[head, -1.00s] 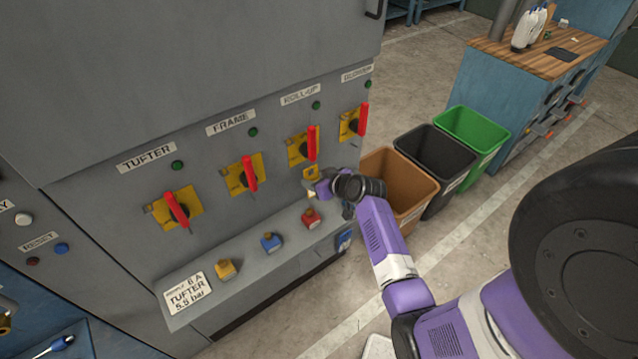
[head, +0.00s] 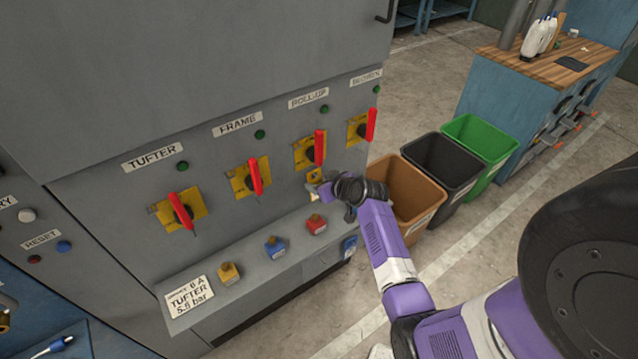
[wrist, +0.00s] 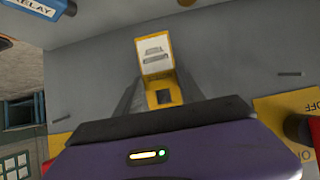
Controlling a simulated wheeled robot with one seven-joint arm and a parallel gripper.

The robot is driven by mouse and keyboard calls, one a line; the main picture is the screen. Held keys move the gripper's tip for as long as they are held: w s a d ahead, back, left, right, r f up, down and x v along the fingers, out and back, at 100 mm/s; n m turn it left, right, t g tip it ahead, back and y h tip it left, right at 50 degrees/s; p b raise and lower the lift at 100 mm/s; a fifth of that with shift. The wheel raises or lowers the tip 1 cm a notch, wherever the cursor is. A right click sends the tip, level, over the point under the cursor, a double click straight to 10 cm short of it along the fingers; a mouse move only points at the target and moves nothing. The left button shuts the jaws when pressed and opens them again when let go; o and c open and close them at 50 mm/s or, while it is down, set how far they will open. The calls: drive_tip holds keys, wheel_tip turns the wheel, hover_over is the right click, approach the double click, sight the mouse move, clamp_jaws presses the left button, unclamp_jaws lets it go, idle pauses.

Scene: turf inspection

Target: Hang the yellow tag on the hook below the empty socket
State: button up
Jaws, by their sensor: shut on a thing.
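The yellow tag (wrist: 164,95) has a white printed patch and sits between the fingers of my gripper (wrist: 158,100) in the wrist view. In the head view the tag (head: 314,176) shows as a small yellow piece just below the ROLL-UP switch (head: 311,150). My gripper (head: 322,190) is shut on it, close to the grey panel; I cannot tell whether the tag touches the panel. Thin dark pegs, possibly hooks, stick out of the panel on the left (wrist: 62,119) and right (wrist: 290,73) in the wrist view. I cannot make out which socket is empty.
A grey ledge (head: 300,262) below carries a yellow (head: 229,273), a blue (head: 274,248) and a red block (head: 316,225). Red switch handles project from the panel. Brown (head: 405,205), black (head: 440,165) and green bins (head: 482,140) stand right of the cabinet.

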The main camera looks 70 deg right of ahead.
drive_tip(key=o, duration=1.4)
drive_tip(key=shift+o, duration=0.2)
drive_tip(key=v, duration=0.7)
drive_tip(key=shift+s+r+b, duration=0.25)
drive_tip(key=shift+s+b, duration=0.05)
drive_tip(key=shift+a, duration=0.15)
drive_tip(key=s+a+f+n+t, duration=0.1)
drive_tip(key=s+a, duration=0.2)
drive_tip(key=a, duration=0.8)
drive_tip(key=s+a+n+t, duration=0.15)
drive_tip(key=s+a, duration=0.25)
drive_tip(key=a, duration=0.7)
drive_tip(key=s+a+r+n+t+y, duration=0.1)
drive_tip(key=s+a+r+n+y, duration=0.1)
drive_tip(key=s+a+r, duration=0.3)
drive_tip(key=s+a+r+n+t+y, duration=0.2)
drive_tip(key=s+a+r+y, duration=0.2)
drive_tip(key=a+r, duration=0.6)
drive_tip(key=s+a, duration=0.2)
drive_tip(key=shift+a+r, duration=0.25)
drive_tip(key=shift+a, duration=0.15)
